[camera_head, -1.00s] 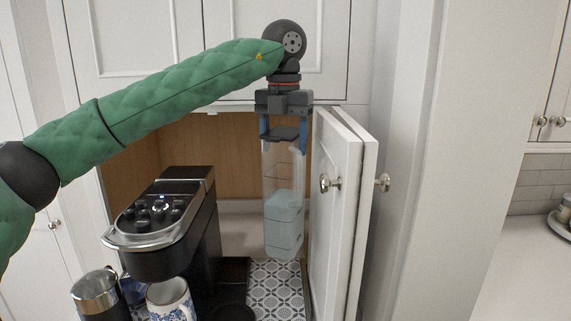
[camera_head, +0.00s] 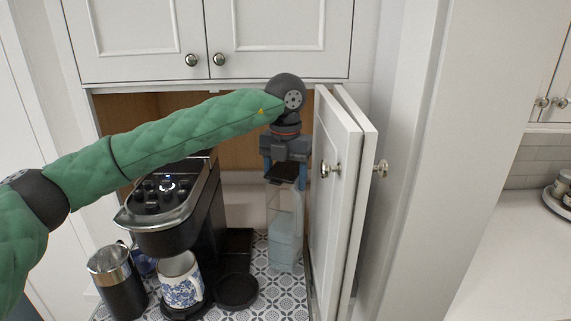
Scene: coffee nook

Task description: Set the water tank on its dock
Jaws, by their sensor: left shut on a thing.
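The water tank (camera_head: 285,228) is a tall clear container with pale blue water in its lower part. My left gripper (camera_head: 286,178) points down and is shut on the tank's top. The tank is upright, to the right of the black coffee machine (camera_head: 168,212). A black base (camera_head: 236,245) extends from the machine's right side, with a round black part (camera_head: 237,291) in front; the tank shows just right of it. I cannot tell whether the tank's bottom touches anything. My right gripper is not in view.
Open white cabinet doors (camera_head: 337,200) stand close to the tank's right. A blue-and-white mug (camera_head: 180,280) stands under the machine's spout, and a dark canister with a metal top (camera_head: 115,280) is at its left. Patterned tiles (camera_head: 275,289) show in front of the tank.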

